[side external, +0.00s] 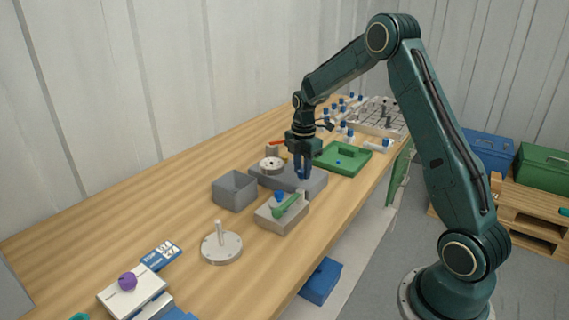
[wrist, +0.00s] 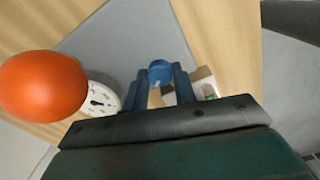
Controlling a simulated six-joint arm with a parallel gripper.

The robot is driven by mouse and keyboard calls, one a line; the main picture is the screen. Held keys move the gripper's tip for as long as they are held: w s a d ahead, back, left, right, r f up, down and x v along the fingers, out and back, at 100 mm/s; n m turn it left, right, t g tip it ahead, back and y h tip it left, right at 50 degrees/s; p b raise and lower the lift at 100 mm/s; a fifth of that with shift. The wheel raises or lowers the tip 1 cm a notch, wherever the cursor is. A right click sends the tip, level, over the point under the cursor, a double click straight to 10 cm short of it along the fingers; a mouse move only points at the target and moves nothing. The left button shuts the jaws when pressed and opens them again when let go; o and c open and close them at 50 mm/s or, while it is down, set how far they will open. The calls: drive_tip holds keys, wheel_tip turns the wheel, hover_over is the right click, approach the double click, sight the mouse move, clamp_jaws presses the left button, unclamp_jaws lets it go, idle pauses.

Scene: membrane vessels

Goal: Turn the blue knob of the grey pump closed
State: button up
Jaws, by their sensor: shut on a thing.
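The grey pump (side external: 258,181) is a low grey body on the wooden table. A white round dial (side external: 272,165) sits on it, and the dial shows in the wrist view too (wrist: 101,99). My gripper (side external: 302,174) points down at the pump's right part. In the wrist view my gripper (wrist: 161,80) has its two fingers on either side of the round blue knob (wrist: 160,70), shut on it. The side view does not show the knob clearly, as the fingers cover it. The knob's turn angle cannot be told.
An orange round thing (wrist: 43,87) looms close in the wrist view. A grey open box (side external: 234,191) and a pale block (side external: 281,219) with a green handle stand near the pump. A green tray (side external: 343,158) lies behind. The table's left side is clear.

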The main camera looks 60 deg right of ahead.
sight(302, 171)
drive_tip(key=shift+m, duration=1.1)
drive_tip(key=o, duration=1)
drive_tip(key=shift+r, duration=0.1)
wheel_tip(302, 171, up, 14)
